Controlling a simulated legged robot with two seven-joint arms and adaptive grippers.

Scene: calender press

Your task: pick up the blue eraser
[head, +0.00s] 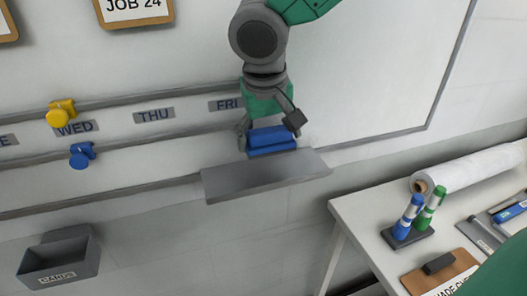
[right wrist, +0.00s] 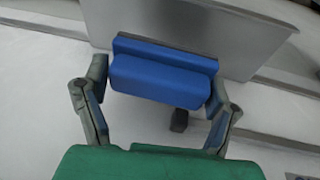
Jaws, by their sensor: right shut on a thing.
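The blue eraser (head: 271,140) is a blue block at the grey ledge (head: 225,184) below the whiteboard. My right gripper (head: 270,132) reaches down over it with one finger at each end, shut on it. In the right wrist view the eraser (right wrist: 160,75) spans between the two fingers of the right gripper (right wrist: 156,100), with the grey ledge (right wrist: 220,30) behind it. I cannot tell whether the eraser touches the ledge. My left gripper is not in view.
A grey CARDS box (head: 58,262) hangs at lower left. Yellow (head: 60,112) and blue (head: 82,154) magnets sit on the board's rails. A white table (head: 352,215) at right holds blue and green markers (head: 409,217), a clipboard (head: 440,275) and a paper roll (head: 470,167).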

